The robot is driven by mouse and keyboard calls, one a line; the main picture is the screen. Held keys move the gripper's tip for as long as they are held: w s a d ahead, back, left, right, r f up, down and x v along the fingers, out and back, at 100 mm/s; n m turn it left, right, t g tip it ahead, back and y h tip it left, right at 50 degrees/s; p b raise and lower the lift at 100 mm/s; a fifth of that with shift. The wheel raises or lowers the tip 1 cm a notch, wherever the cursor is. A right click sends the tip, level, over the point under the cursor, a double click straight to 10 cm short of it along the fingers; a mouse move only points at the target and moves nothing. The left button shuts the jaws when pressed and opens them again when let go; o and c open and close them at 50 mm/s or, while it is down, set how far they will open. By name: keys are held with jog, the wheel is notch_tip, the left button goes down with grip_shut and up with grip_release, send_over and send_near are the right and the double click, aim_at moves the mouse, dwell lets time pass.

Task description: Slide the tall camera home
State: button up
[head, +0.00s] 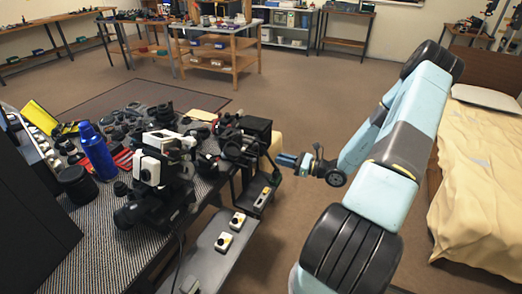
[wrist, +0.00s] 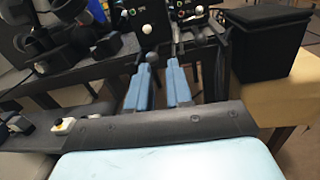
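Two dark camera-like assemblies stand on the table. One with white parts (head: 150,170) is at the table's near side. The other, a black boxy one (head: 256,128), is at the right edge, close to my gripper (head: 281,159). I cannot tell for sure which is the tall camera. In the wrist view my gripper (wrist: 160,62) shows two blue fingers apart, with nothing visible between them. Beyond the fingertips are dark upright bodies with a white round knob (wrist: 147,28). The fingers look short of them, but contact is hard to judge.
A black box (wrist: 262,42) stands on a tan block at the right of the wrist view. A grey low shelf (head: 210,258) holds small white button boxes (head: 237,221). A blue bottle (head: 97,152) and many loose parts crowd the table. A bed (head: 480,170) is at right; floor between is clear.

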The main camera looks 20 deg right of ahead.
jog(key=r, duration=0.2)
jog(key=w+r+t+h, duration=0.1)
jog(key=shift+a, duration=0.4)
grip_shut()
jog(key=x, duration=1.4)
jog(key=shift+w, duration=0.2)
